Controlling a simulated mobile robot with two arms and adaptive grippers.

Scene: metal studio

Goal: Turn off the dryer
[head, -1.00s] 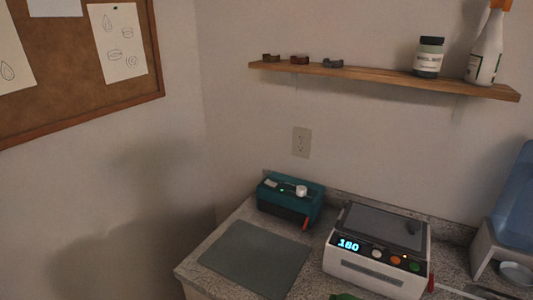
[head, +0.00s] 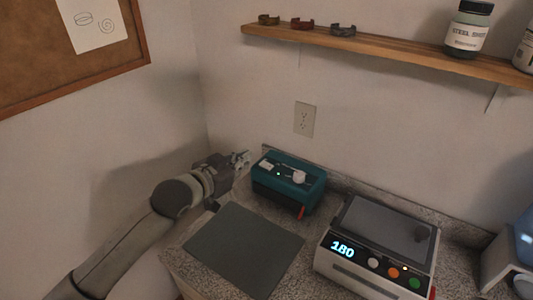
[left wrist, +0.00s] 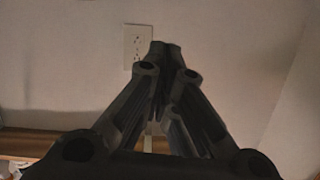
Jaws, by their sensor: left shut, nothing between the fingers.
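Two powered devices stand on the counter, and no label tells me which is the dryer. The white device (head: 330,268) has a grey lid, a lit display (head: 343,249) reading 180, and white, orange and green buttons (head: 393,272). Behind it to the left, the teal device (head: 285,186) has a white knob (head: 299,177), a small green light and a red part at its lower front. My left gripper (head: 243,158) is shut and empty, up by the left rear of the teal device. In the left wrist view its fingers (left wrist: 165,50) meet before the wall. My right gripper is out of view.
A dark grey mat (head: 245,250) lies flat on the counter in front of the teal device. A wall outlet (head: 305,119) is above. A wooden shelf (head: 400,53) with cuffs and a jar (head: 468,28) overhangs the back. A blue container (head: 523,240) stands at right.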

